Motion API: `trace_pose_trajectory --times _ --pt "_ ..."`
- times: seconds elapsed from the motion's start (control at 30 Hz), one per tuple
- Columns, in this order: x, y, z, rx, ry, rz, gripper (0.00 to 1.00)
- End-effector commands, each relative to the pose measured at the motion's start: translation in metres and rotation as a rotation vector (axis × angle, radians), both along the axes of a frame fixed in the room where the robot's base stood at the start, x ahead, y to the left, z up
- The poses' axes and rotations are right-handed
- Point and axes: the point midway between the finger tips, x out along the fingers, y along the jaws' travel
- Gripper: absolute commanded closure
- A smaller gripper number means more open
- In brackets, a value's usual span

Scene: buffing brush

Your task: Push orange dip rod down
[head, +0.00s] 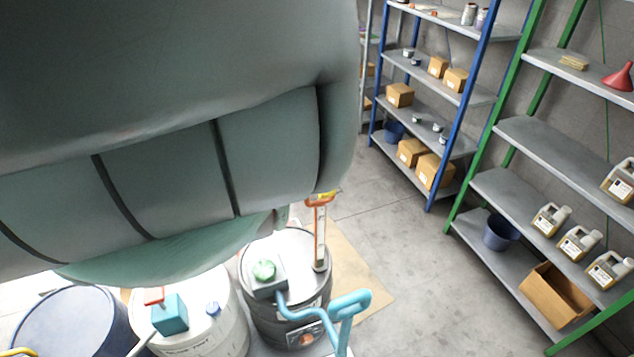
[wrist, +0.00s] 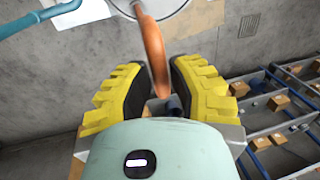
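The orange dip rod (head: 320,238) stands upright in the top of a dark drum (head: 283,310) in the head view, with a pale scale strip down its length. Its orange top is close under my arm, with a bit of yellow finger beside it. In the wrist view my gripper (wrist: 158,68) has its two yellow, dark-padded fingers apart, with a curved orange piece (wrist: 153,45) between them. It seems to be the rod's handle. I cannot tell whether the pads touch it. My arm hides most of the gripper in the head view.
A grey box with a green knob (head: 264,270) and a light-blue pipe handle (head: 348,305) are close to the rod. A white drum (head: 205,335) and a blue drum (head: 70,325) stand to the left. Shelves (head: 520,130) line the right; the floor (head: 400,240) between is clear.

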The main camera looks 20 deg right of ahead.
Motion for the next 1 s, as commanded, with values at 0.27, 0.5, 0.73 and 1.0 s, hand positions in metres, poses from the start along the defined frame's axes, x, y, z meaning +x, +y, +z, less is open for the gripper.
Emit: trace_pose_trajectory --times 0.27,0.5,0.73,1.0 --pt "0.0000 0.0000 0.0000 0.000 0.000 0.000 1.00" --pt "0.0001 0.0000 0.0000 0.000 0.000 0.000 1.00" --pt "0.0004 0.0000 0.0001 -0.001 -0.001 0.000 1.00" --pt "0.0007 0.0000 -0.0081 -0.001 -0.002 0.000 1.00"
